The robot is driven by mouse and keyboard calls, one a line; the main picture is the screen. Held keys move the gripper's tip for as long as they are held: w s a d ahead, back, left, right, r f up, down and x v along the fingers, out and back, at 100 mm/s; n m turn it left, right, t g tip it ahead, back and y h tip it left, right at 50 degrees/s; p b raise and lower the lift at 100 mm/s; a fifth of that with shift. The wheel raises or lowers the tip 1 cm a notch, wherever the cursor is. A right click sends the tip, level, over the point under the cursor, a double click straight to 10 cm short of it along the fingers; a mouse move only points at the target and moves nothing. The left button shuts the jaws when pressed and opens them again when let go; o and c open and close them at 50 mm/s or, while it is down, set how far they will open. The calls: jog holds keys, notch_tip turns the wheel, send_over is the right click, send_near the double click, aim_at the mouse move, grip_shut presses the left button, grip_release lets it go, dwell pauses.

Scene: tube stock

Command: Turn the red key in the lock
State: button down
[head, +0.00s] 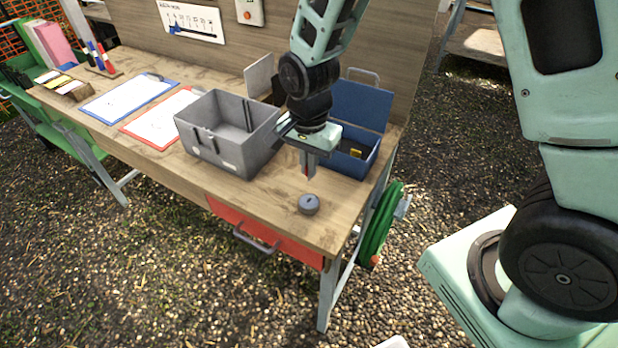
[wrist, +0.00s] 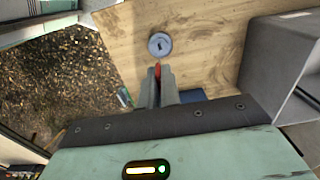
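The lock (head: 309,204) is a small grey round cylinder on the wooden tabletop, near its front right corner. Its dark keyhole slot shows on top in the wrist view, where the lock (wrist: 160,45) lies just beyond my fingertips. My gripper (head: 308,168) points down above the table, behind the lock in the head view and apart from it. In the wrist view my gripper (wrist: 159,80) has its fingers close together on the red key (wrist: 158,70). Only a small red part of the key shows between the fingers; the rest is hidden.
A grey open bin (head: 225,150) stands left of my gripper. A blue open toolbox (head: 350,165) stands behind it to the right. A red drawer (head: 265,235) is under the table front, and a green hose reel (head: 380,225) hangs at the right side. The tabletop around the lock is clear.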

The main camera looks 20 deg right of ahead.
jog(key=shift+r, duration=0.4)
jog(key=shift+f+b, duration=2.25)
jog(key=shift+f, duration=1)
jog(key=shift+f, duration=0.15)
jog(key=shift+f+b, duration=0.35)
jog(key=shift+f, duration=0.4)
jog(key=shift+f, duration=0.2)
jog(key=shift+f+b, duration=0.3)
jog(key=shift+f, duration=0.1)
